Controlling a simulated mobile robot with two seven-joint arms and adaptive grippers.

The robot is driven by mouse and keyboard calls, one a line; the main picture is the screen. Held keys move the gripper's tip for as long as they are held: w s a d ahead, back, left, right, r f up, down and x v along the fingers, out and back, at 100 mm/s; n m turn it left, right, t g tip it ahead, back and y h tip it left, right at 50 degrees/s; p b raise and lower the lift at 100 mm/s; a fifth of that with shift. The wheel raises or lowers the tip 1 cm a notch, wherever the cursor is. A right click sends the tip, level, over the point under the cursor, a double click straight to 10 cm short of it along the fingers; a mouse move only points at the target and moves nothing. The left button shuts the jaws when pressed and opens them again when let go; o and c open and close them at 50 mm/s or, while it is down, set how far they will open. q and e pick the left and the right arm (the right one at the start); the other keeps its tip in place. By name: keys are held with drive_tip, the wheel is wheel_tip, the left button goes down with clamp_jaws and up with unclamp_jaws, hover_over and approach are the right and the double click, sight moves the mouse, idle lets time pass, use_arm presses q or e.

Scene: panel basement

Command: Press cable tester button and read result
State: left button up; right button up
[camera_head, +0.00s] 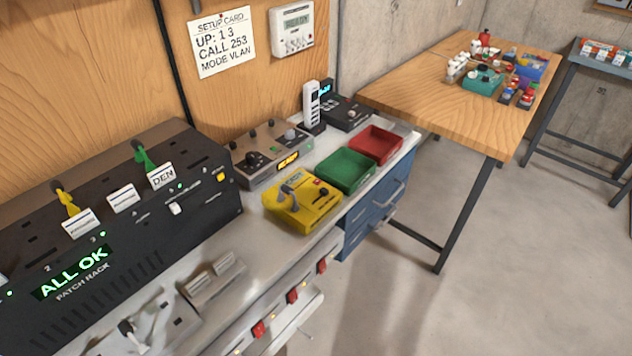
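A yellow box-shaped device (318,215) stands on the light worktop, near its front edge. It looks like the cable tester, but its lettering is too small to read for sure. A grey lever or plug (288,191) and small red and dark parts show on its top; I cannot tell which part is the button. Behind it is a grey-brown unit (262,173) with black knobs and a lit amber display (288,161), whose text I cannot read clearly. Neither of my grippers shows in the head view.
The black patch rack (150,235) reads "ALL OK" in green. Green (345,183) and red (398,141) trays sit right of the yellow device. A setup card (221,42) hangs on the wall. A wooden table (440,105) stands at right; the floor (480,290) is clear.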

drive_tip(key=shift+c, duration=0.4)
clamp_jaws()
